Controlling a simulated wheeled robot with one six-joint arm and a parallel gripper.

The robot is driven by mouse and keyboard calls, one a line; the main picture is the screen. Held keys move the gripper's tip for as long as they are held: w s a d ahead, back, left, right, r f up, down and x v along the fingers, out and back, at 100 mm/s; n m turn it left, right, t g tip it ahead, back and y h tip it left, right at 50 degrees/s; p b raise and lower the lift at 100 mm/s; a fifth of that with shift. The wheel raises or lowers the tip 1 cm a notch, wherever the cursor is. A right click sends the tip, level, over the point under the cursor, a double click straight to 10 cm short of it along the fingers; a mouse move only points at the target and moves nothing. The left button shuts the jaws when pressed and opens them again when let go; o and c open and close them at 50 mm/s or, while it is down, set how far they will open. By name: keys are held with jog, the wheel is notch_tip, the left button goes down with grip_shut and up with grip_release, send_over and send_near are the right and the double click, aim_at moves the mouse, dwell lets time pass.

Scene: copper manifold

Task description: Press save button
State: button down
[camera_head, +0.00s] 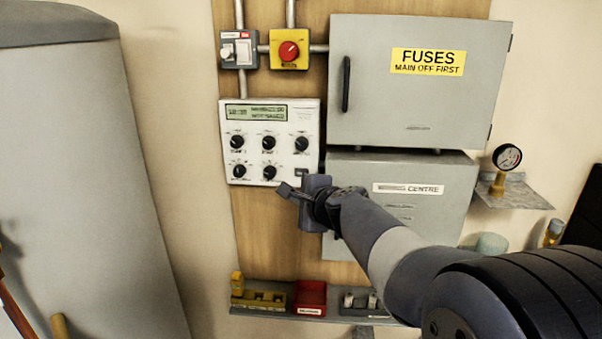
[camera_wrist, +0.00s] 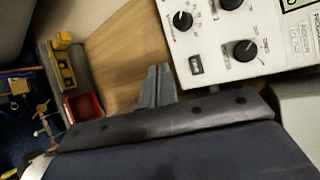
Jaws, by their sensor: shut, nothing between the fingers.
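The white control panel (camera_head: 229,160) hangs on the wooden board, with a green display and several black knobs. A small dark rectangular button (camera_head: 301,173) sits at its lower right corner; its label is too small to read. In the wrist view the same button (camera_wrist: 196,65) shows near the panel's corner, beside the knobs. My gripper (camera_head: 285,190) is shut and empty, just below and left of the button in the head view. In the wrist view its fingertips (camera_wrist: 158,72) are beside the panel's edge, over the wooden board, apart from the button in the picture.
A grey fuse cabinet (camera_head: 420,100) and a second grey box (camera_head: 440,205) stand out to the right. A red knob on a yellow box (camera_head: 289,49) and a switch (camera_head: 238,50) are above. A shelf with a red bin (camera_head: 311,296) is below. A pressure gauge (camera_head: 507,157) is at right.

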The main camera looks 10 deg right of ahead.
jog(key=p, duration=0.2)
send_near(297, 175)
jog(key=shift+s+a+f+x, duration=0.1)
jog(key=shift+f+x, duration=0.05)
jog(key=shift+x, duration=0.75)
jog(key=shift+s+a+f+x, duration=0.1)
jog(key=shift+x, duration=0.75)
jog(key=shift+s+a+f+x, duration=0.1)
jog(key=shift+f+x, duration=0.05)
jog(key=shift+x, duration=0.75)
jog(key=shift+w, duration=0.2)
jog(key=shift+w+d, duration=0.1)
jog(key=shift+w, duration=0.05)
jog(key=shift+r, duration=0.1)
jog(key=shift+w+d+r, duration=0.2)
jog(key=shift+w+r, duration=0.05)
jog(key=shift+r, duration=0.15)
dwell(1.1)
jog(key=shift+s+f+b, duration=0.15)
jog(key=shift+b, duration=0.15)
jog(key=shift+s+a+f+b, duration=0.1)
jog(key=shift+s+a+b, duration=0.15)
jog(key=shift+s, duration=0.45)
jog(key=shift+s+a+f+b, duration=0.2)
jog(key=shift+s+a, duration=0.1)
jog(key=shift+s, duration=0.4)
jog(key=shift+s+a+f+b, duration=0.1)
jog(key=shift+s+a+b, duration=0.15)
jog(key=shift+s, duration=0.4)
